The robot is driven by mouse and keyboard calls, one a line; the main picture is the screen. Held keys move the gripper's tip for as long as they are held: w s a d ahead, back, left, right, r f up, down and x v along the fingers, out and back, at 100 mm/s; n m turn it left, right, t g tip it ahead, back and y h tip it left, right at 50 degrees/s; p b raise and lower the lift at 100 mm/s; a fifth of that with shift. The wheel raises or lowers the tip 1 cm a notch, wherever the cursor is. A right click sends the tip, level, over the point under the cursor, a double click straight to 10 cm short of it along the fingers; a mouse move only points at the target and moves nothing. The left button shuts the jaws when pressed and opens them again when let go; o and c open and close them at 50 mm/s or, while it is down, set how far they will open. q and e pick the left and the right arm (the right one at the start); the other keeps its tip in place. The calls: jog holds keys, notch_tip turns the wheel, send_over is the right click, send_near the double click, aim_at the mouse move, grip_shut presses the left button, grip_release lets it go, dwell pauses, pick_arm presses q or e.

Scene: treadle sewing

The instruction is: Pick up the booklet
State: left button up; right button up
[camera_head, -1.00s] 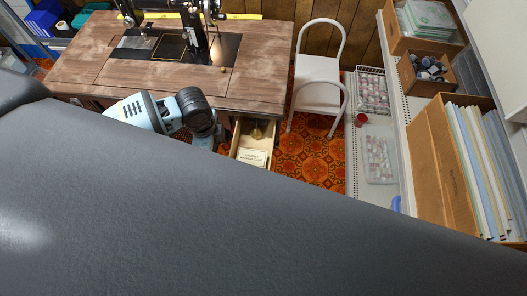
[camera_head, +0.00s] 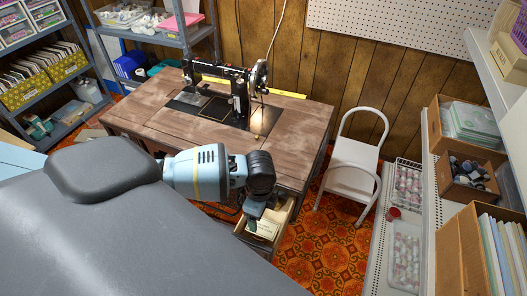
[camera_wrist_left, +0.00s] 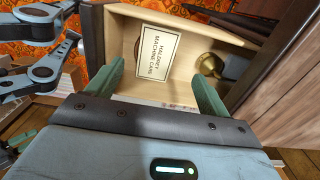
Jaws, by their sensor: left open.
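The cream booklet (camera_wrist_left: 157,52), printed with dark lettering, lies in the open wooden drawer (camera_wrist_left: 232,38) in the left wrist view. In the head view the booklet (camera_head: 264,229) shows in the drawer under the table's right end, partly hidden by my left gripper. My left gripper (camera_wrist_left: 161,84) is open and empty, its green fingers at the drawer with the booklet beyond and between them. I cannot tell the gap to the booklet. In the head view my left gripper (camera_head: 254,208) is over the drawer, its fingertips hidden.
A brass object (camera_wrist_left: 211,64) lies in the drawer right of the booklet, near the right finger. The wooden sewing table (camera_head: 165,115) carries a black sewing machine (camera_head: 240,92). A white chair (camera_head: 352,180) stands right of the drawer on the patterned floor.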

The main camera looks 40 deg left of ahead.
aim_at(261, 227)
pick_arm(q)
jog(key=shift+s+d+f+b, duration=0.1)
jog(key=shift+f+b, duration=0.1)
jog(key=shift+f, duration=1.45)
jog(key=shift+s+d+f+b, duration=0.1)
jog(key=shift+f+b, duration=0.05)
jog(key=shift+f, duration=1.5)
jog(key=c, duration=1.1)
